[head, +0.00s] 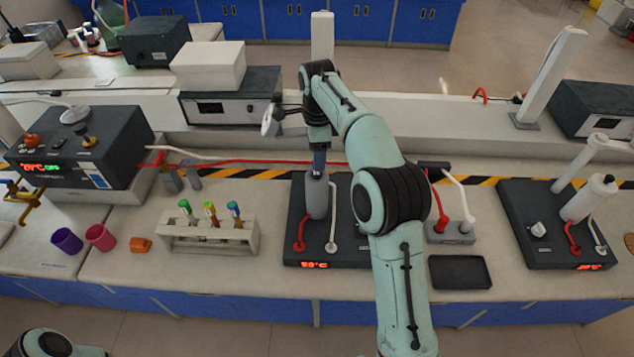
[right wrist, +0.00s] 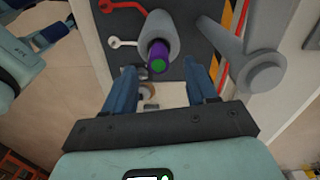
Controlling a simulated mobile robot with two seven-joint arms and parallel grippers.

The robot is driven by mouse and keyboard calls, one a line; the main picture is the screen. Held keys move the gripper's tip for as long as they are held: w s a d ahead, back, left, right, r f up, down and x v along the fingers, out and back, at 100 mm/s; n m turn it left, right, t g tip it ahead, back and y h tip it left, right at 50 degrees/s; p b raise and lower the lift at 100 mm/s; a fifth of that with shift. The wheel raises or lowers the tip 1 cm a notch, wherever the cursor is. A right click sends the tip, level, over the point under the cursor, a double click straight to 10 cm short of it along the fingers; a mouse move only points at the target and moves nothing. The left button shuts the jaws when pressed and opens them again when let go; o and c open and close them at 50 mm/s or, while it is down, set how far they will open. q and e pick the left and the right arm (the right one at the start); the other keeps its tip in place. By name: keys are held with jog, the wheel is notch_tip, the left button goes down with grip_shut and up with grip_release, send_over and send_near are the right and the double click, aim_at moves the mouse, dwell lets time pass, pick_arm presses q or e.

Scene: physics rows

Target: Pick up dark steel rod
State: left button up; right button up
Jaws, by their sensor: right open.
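My right gripper (head: 318,168) is open and points down over a grey upright cylinder (head: 317,197) on a dark heater plate. In the right wrist view its two blue fingers (right wrist: 158,92) stand apart on either side of a purple piece with a green end (right wrist: 159,65), which shows at the mouth of the grey cylinder (right wrist: 160,38). I see no clear grip on it. I cannot pick out the dark steel rod for sure. Two small grey pieces (head: 192,177) stand behind the tube rack. My left gripper is not in view.
A white rack (head: 208,238) with several capped tubes stands left of the heater plate (head: 300,205). Purple (head: 66,241) and pink (head: 101,238) cups are further left. A black tray (head: 460,272) and a second heater plate (head: 520,215) are to the right. A tall white post (head: 322,38) rises behind my gripper.

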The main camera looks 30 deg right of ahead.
notch_tip(320, 180, down, 4)
jog(key=shift+a+f+b, duration=0.15)
jog(key=shift+f+b, duration=0.1)
jog(key=shift+b, duration=0.35)
jog(key=shift+s+f, duration=0.15)
jog(key=shift+f, duration=0.2)
jog(key=shift+c, duration=0.6)
jog(key=shift+w, duration=0.2)
grip_shut()
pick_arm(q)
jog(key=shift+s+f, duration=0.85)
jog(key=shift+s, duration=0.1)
pick_arm(e)
jog(key=shift+s+r, duration=0.1)
